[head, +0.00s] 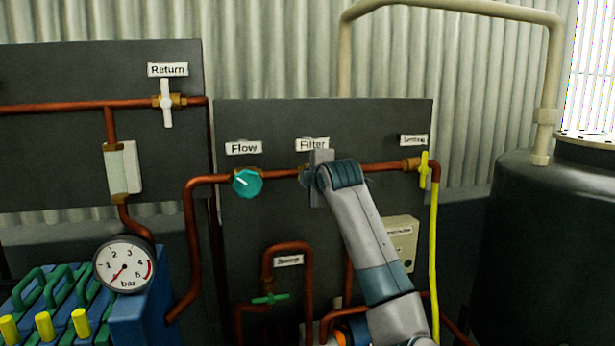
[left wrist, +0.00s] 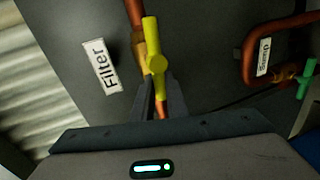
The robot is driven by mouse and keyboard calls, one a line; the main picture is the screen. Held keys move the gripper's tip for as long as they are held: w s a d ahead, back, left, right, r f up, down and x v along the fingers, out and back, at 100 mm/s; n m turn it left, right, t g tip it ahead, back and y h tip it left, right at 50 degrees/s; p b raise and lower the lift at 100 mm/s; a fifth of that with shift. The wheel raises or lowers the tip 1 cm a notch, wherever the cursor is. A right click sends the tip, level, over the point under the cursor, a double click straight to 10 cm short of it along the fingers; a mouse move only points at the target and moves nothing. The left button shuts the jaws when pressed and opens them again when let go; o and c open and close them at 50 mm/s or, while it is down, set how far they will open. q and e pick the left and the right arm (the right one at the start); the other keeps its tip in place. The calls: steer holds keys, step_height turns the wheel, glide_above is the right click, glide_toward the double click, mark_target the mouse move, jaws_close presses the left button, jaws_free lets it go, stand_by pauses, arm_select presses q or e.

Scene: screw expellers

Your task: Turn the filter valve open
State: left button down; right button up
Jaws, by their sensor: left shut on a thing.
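The filter valve has a yellow bar handle (left wrist: 151,32) with a round hub, seen in the left wrist view beside the Filter label (left wrist: 100,66). The handle lies roughly along the copper pipe behind it. My left gripper (left wrist: 159,98) is shut on the lower half of the handle, one dark finger on each side. In the head view my left gripper (head: 320,178) is at the pipe just below the Filter label (head: 312,144), and it hides the valve. My right gripper is not in view.
A teal Flow knob (head: 247,184) is just left of my gripper. A yellow valve handle (head: 424,168) is to the right. The Sump valve (head: 270,298) has a green handle. A white Return handle (head: 167,104) and a pressure gauge (head: 125,264) are at left.

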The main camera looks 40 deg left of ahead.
arm_select(q)
steer(key=shift+f+n, duration=0.1)
steer(key=shift+n, duration=0.2)
stand_by(0.4)
steer(key=c, duration=1.7)
jaws_free()
steer(key=shift+f, duration=0.1)
steer(key=shift+c, duration=0.2)
